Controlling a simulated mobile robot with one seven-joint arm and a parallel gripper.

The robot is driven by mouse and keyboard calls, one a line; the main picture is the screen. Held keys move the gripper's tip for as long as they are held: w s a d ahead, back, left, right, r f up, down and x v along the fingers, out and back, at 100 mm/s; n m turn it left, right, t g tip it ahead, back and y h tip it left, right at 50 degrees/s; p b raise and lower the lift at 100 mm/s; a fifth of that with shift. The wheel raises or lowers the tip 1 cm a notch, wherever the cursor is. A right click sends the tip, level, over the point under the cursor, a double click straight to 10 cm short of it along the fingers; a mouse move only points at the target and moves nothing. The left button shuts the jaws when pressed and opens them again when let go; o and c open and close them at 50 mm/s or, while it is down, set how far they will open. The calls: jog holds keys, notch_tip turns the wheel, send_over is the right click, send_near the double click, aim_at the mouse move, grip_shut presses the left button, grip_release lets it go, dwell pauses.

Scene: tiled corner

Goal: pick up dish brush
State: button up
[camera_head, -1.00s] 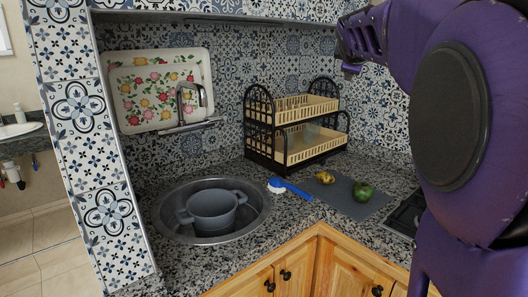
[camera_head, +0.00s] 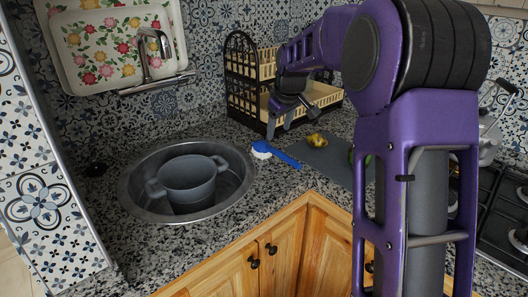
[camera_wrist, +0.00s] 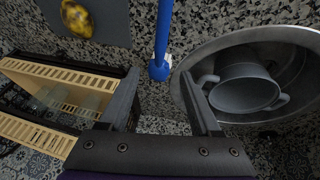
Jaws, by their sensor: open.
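The dish brush (camera_head: 285,157) has a blue handle and a white-bristled head. It lies on the granite counter just right of the sink, its head toward the sink. In the wrist view the brush (camera_wrist: 163,35) runs from the top edge down to its head, which lies ahead of the gap between my fingers. My gripper (camera_head: 289,118) is open and empty, above the counter in front of the dish rack and beyond the brush. In the wrist view my gripper (camera_wrist: 162,88) shows both fingers apart, touching nothing.
The round sink (camera_head: 132,205) holds a grey two-handled pot (camera_head: 190,180). A two-tier dish rack (camera_head: 240,85) stands behind my gripper. A grey mat (camera_head: 330,160) with a yellowish item (camera_head: 315,140) lies right of the brush. A faucet (camera_head: 150,55) is at the back wall.

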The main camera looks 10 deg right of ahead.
aim_at(274, 150)
jog(key=x, duration=0.7)
jog(key=shift+w+f+b, duration=0.1)
jog(key=shift+f+b, duration=0.1)
jog(key=shift+b, duration=0.1)
jog(key=x, duration=0.5)
jog(key=shift+f+b, duration=0.1)
jog(key=shift+b, duration=0.25)
grip_shut()
